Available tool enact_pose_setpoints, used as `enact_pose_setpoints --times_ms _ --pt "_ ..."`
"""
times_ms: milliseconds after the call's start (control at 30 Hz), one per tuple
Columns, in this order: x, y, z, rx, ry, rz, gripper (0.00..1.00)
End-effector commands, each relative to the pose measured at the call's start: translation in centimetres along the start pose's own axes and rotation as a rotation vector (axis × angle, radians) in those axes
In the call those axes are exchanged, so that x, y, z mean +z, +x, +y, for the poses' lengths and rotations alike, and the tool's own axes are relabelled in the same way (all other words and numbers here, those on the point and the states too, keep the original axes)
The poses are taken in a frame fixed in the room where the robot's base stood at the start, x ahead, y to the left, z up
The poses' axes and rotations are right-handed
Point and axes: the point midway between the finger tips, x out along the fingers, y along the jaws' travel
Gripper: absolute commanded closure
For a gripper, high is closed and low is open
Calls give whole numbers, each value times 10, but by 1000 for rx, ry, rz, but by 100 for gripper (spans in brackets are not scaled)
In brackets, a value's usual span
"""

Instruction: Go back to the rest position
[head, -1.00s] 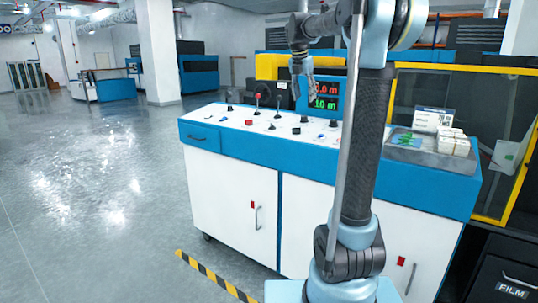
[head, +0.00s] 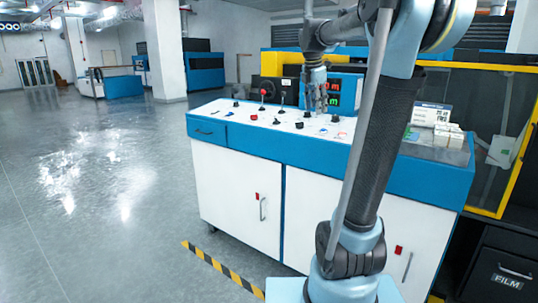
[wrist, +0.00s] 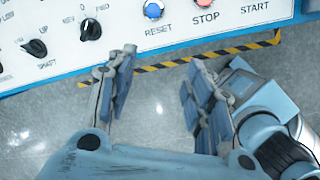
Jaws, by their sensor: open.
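My gripper (head: 316,98) hangs pointing down in front of the lit display (head: 343,93), over the back part of the control console (head: 240,138) in the head view. My arm rises from the base and bends over at the top, hiding part of the console.
The console top carries several knobs and levers, with a blue RESET button (wrist: 154,10) and a red STOP button (wrist: 203,3). A tray (head: 440,152) with small boxes (head: 448,135) lies at its right. A yellow-framed guard (head: 519,165) stands behind. Open floor (head: 90,190) spreads left.

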Motion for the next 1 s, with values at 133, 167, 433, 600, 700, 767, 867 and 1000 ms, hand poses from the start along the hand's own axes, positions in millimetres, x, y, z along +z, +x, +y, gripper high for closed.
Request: enact_pose_setpoints --times_ms 133,167,433,600,700,767,867,1000 --pt "-21 16 -47 -1 238 18 52" --pt "-25 20 -57 -2 291 22 52" --pt "-70 61 -140 -16 768 60 52" --pt "-100 93 -192 -34 1068 80 52" --pt "-118 114 -221 -48 1244 92 52" --pt "-129 128 -239 -57 1350 97 52" --pt "-148 151 -267 -75 1527 108 52" --pt "-172 183 -301 -101 1753 118 52"
